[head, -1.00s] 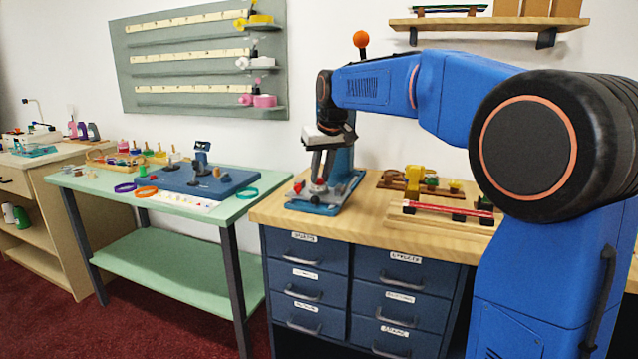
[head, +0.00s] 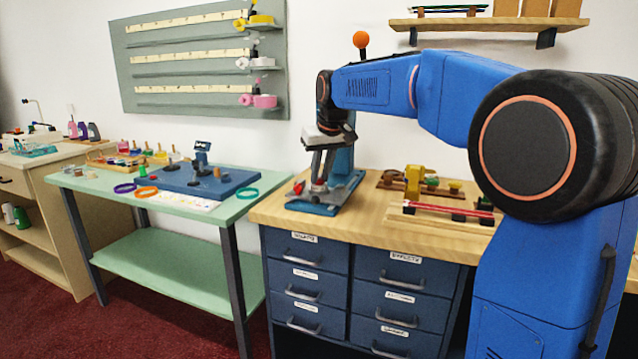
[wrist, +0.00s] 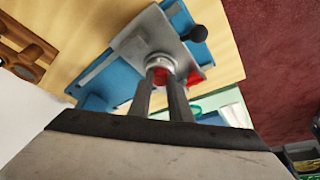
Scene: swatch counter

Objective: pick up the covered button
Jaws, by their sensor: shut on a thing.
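The covered button (wrist: 160,76) shows red between and just beyond my fingertips in the wrist view, in front of a round metal part of a blue and grey press (wrist: 110,82). My gripper (wrist: 161,84) is shut on the button. In the head view my gripper (head: 320,182) points down over the blue press (head: 318,206) on the wooden counter. A small red spot shows at its fingertips there. The button is mostly hidden by the fingers, and I cannot tell whether it still touches the press.
The wooden counter (head: 375,228) has drawers below. A red rod on a wooden stand (head: 447,210) and a yellow device (head: 413,180) sit to the right. A green table (head: 95,184) with rings and a blue board stands to the left. A shelf (head: 490,24) hangs above.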

